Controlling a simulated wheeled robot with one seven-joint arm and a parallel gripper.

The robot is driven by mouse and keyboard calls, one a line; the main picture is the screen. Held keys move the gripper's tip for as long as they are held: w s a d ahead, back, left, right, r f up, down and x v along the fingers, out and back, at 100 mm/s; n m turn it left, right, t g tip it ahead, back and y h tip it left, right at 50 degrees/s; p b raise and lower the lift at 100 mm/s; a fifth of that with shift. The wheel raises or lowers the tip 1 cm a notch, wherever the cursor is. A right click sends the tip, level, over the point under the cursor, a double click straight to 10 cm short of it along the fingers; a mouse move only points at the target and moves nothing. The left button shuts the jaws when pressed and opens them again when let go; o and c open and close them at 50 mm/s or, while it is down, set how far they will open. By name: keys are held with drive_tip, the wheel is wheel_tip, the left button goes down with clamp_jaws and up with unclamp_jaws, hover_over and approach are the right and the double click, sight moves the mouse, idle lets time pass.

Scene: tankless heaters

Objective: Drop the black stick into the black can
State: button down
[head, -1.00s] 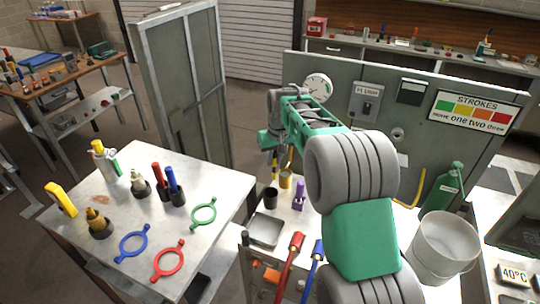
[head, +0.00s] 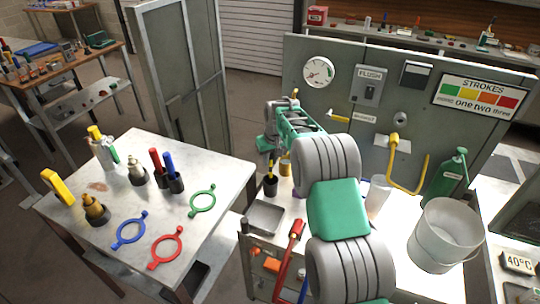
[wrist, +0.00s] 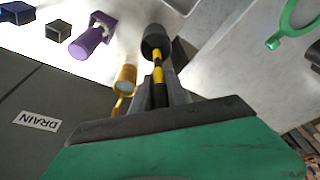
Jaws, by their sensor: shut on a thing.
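The black can (head: 270,188) stands upright on the bench, left of my arm, near the metal tray. It also shows in the wrist view (wrist: 154,38), straight ahead of the fingers. The black stick (wrist: 158,76), with yellow bands, is held in my gripper (wrist: 158,98), which is shut on it. The stick points down at the can; its far end overlaps the can's mouth in the wrist view. I cannot tell how far the tip is inside the rim. In the head view my gripper (head: 271,152) is right above the can, with a yellow bit of stick between.
A brass-coloured cup (head: 285,167) stands close beside the can. A purple piece (wrist: 93,36) is nearby in the wrist view. A shallow metal tray (head: 264,217) lies in front. The grey panel (head: 345,95) rises behind, and a white bucket (head: 445,235) stands right.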

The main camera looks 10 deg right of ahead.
sight(270, 176)
wheel_tip(270, 176, down, 5)
drive_tip(key=shift+b, duration=0.75)
drive_tip(key=c, duration=1.2)
unclamp_jaws()
drive_tip(key=shift+c, duration=0.2)
drive_tip(key=s, duration=0.2)
drive_tip(key=shift+s+d, duration=0.25)
drive_tip(key=shift+s, duration=0.05)
